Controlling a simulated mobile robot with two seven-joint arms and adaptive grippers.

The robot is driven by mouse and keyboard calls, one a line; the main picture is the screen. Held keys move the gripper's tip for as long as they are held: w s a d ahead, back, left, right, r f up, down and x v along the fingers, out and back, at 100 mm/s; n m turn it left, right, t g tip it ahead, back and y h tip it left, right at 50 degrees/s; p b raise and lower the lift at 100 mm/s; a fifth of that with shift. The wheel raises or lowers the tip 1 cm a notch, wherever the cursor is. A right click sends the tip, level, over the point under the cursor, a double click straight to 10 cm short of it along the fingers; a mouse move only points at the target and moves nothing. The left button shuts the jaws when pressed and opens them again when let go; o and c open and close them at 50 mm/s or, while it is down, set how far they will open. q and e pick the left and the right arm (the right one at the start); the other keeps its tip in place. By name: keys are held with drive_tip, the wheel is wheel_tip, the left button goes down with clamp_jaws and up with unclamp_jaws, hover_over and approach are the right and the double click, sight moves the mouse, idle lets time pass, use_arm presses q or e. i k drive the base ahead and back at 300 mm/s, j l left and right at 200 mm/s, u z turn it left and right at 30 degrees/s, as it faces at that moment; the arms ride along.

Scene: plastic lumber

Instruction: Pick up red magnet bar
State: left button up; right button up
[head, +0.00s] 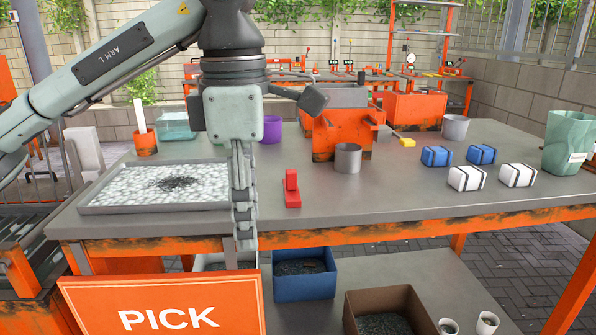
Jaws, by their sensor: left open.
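The red magnet bar (292,190) is a small red piece with a flat foot and a raised upright part. It sits on the grey table top near the front edge, left of a grey metal cup. My left gripper (244,215) points down just left of the red piece and nearer to me, seen nearly edge-on. It is open, with no object visible between its fingers, and is apart from the red piece. Its tips overlap the table's front edge in the picture. My right gripper is not in view.
A tray of pale flakes with dark bits (95,210) lies left of the gripper. A grey cup (347,159) and orange machine (340,137) stand behind right. Blue and white bundles (466,178) lie further right. An orange PICK sign (160,285) and bins are below.

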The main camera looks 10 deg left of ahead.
sight(292, 196)
drive_tip(key=i, duration=0.9)
